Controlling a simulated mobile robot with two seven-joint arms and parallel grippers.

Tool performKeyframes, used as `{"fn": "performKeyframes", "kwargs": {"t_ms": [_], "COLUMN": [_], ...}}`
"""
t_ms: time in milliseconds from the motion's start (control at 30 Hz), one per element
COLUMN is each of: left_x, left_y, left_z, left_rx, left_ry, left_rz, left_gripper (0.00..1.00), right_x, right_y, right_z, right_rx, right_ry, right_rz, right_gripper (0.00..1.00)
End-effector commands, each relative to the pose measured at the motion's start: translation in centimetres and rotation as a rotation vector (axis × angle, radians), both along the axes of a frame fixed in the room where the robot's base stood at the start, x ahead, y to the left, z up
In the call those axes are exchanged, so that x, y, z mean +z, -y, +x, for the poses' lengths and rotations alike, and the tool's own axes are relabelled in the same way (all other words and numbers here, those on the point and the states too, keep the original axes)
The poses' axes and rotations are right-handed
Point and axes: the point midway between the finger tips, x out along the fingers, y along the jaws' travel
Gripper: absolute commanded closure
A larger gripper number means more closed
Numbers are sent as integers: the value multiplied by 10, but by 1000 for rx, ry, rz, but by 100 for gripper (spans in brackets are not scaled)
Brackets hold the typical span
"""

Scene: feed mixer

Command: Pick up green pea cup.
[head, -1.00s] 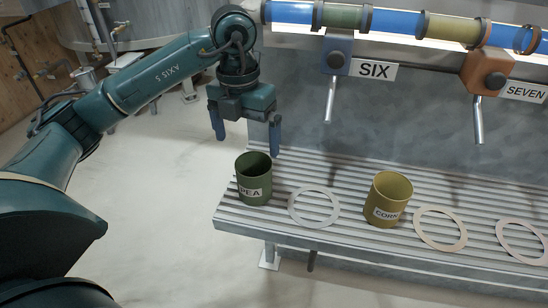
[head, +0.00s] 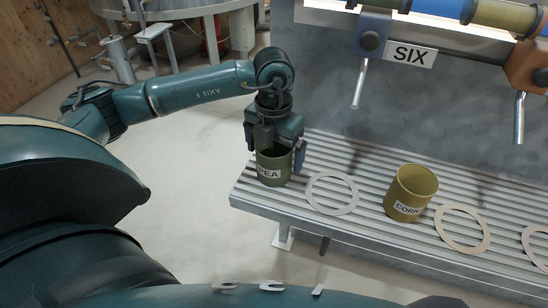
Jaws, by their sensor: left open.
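The green pea cup (head: 270,172), labelled PEA, stands upright on the slatted metal bench (head: 237,200) near its left end. My left gripper (head: 275,158) has come down over the cup. One finger shows at the cup's left side and the other at its right side. The jaws are open around the cup; whether a finger touches it I cannot tell. The gripper hides part of the cup's rim. My right gripper is not in view.
A pale ring (head: 332,193) lies on the bench right of the pea cup. A yellow corn cup (head: 411,192) and another ring (head: 463,229) are farther right. The SIX lever (head: 359,85) hangs from the machine above the bench.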

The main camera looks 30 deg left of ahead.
Motion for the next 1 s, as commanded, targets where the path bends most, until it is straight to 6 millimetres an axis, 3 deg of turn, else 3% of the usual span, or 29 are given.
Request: {"fn": "performKeyframes", "kwargs": {"t_ms": [167, 400, 1000], "left_x": [-19, -20, -20], "left_y": [0, 0, 0], "left_z": [0, 0, 0], "left_rx": [0, -1, 0], "left_ry": [-1, 0, 1], "left_rz": [-1, -1, -1], "left_gripper": [2, 2, 50], "right_x": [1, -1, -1], "right_y": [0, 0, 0], "right_z": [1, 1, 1], "right_rx": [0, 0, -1], "right_ry": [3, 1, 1], "right_rz": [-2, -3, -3], "right_gripper": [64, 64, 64]}}
